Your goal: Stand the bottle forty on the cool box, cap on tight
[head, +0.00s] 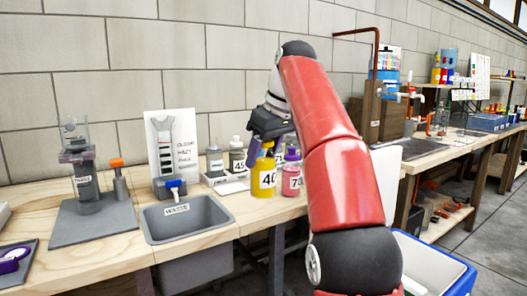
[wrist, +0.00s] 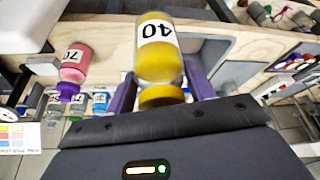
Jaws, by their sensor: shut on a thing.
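The bottle forty (head: 264,181) is yellow with a white "40" label, and stands upright at the front of the wooden bench. My gripper (head: 267,144) is above it and shut on its top end. In the wrist view the bottle (wrist: 155,62) has its yellow cap (wrist: 162,96) between the purple fingers of my gripper (wrist: 162,92). The cap sits on the bottle; how tight it is I cannot tell. Whether the base touches the bench is unclear. A blue box with a white rim (head: 440,262), probably the cool box, is at lower right, partly hidden by my arm.
A pink bottle labelled 70 (head: 292,180) with a purple cap stands close right of the bottle. Grey bottles (head: 237,158) stand behind left. A grey waste sink (head: 186,217) is further left. A second bench (head: 440,148) runs along the right wall.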

